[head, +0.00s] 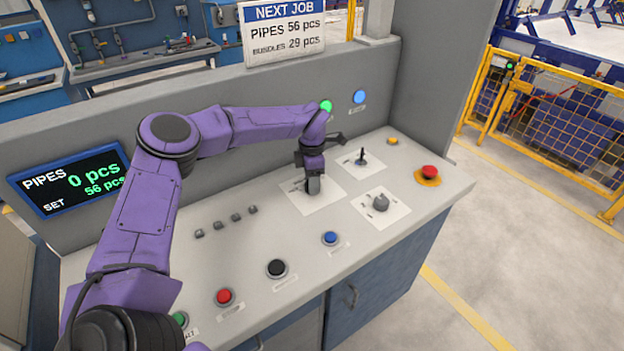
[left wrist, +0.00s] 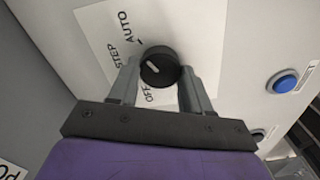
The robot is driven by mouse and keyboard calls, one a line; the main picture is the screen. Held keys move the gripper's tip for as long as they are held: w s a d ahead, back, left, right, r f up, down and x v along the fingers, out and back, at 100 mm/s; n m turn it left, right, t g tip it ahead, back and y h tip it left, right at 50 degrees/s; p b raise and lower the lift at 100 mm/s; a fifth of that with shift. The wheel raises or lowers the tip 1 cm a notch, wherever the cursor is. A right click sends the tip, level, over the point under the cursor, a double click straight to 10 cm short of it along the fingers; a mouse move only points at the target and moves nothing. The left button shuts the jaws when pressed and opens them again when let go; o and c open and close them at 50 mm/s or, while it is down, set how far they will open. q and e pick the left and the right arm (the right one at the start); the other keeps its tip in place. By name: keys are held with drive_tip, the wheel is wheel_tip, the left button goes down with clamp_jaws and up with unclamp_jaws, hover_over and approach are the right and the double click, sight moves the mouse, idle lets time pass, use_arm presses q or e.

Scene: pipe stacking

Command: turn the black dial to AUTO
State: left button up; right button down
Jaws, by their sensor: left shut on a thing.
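The black dial (left wrist: 160,67) sits on a white label plate (left wrist: 95,25) marked OFF, STEP and AUTO. Its white pointer mark is turned to the upper left in the left wrist view, roughly towards STEP and not at AUTO. My left gripper (left wrist: 162,88) is shut on the dial, one finger on each side. In the head view the left gripper (head: 313,187) points down at the label plate (head: 325,198), and it hides most of the dial. My right gripper is out of view.
Beside the plate stand a small lever switch (head: 361,158) and a grey knob (head: 381,203). A red emergency button (head: 429,172) is at the right end. Blue (head: 330,238), black (head: 277,268) and red (head: 224,297) buttons line the front. A display (head: 75,180) reads PIPES 0 pcs.

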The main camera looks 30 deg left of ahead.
use_arm(q)
drive_tip(key=shift+r, duration=0.1)
idle(0.3)
drive_tip(key=o, duration=1.1)
drive_tip(key=shift+c, duration=0.2)
drive_tip(key=shift+r, duration=0.3)
wheel_tip(320, 180, up, 10)
drive_tip(key=b, duration=0.2)
